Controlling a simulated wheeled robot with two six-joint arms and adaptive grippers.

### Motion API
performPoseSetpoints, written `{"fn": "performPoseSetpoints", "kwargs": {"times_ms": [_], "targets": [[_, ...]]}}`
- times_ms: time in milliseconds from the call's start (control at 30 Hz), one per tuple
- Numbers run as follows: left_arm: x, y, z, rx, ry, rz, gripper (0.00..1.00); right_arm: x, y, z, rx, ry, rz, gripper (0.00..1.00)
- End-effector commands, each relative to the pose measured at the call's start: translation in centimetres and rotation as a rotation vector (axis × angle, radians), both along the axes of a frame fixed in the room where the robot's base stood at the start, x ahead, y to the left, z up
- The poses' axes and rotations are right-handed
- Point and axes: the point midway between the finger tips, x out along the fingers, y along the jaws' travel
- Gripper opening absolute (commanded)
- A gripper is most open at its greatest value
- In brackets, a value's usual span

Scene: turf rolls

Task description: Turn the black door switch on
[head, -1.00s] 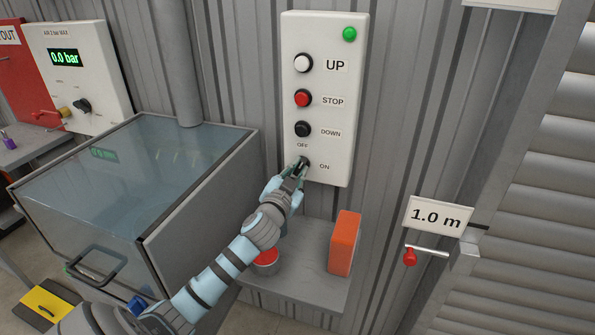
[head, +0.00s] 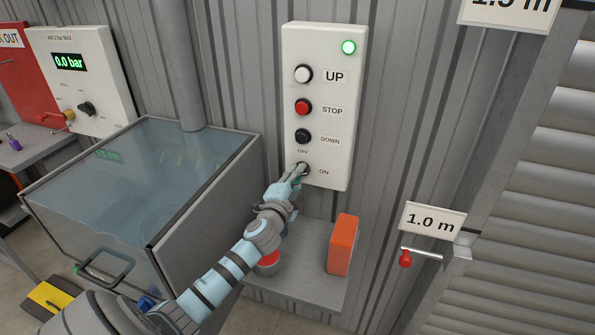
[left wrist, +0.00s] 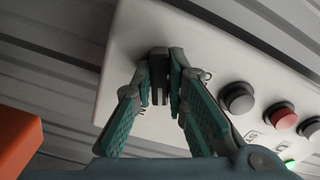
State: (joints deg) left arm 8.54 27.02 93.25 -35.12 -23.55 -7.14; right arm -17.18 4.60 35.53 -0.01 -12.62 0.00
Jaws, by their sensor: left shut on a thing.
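The black door switch (head: 306,170) sits at the bottom of the white control panel (head: 316,50), between the OFF and ON labels. My left gripper (head: 298,171) is at the switch and partly hides it in the head view. In the left wrist view my left gripper (left wrist: 162,72) is shut on the black switch (left wrist: 159,88), one finger on each side. The green lamp (head: 348,47) at the panel's top right glows brightly. The switch's exact angle is hard to read behind the fingers. My right gripper is not in view.
White UP (head: 303,74), red STOP (head: 303,107) and black DOWN (head: 303,136) buttons sit above the switch. Below, a shelf (head: 310,285) holds an orange block (head: 342,245) and a red-topped can (head: 268,263). A glass-topped tank (head: 140,180) stands left.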

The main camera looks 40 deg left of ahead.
Motion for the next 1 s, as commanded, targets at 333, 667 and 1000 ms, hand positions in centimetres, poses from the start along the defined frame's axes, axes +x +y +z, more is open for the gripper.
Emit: {"fn": "performPoseSetpoints", "kwargs": {"times_ms": [333, 667, 1000], "targets": [[0.0, 0.0, 0.1, 0.251, 0.091, 0.001, 0.00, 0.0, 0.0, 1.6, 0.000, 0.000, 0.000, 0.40], [0.0, 0.0, 0.0, 0.369, 0.131, 0.000, 0.00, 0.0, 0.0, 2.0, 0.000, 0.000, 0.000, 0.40], [0.0, 0.0, -0.1, 0.387, 0.137, 0.000, 0.00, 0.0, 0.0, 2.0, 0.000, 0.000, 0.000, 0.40]]}}
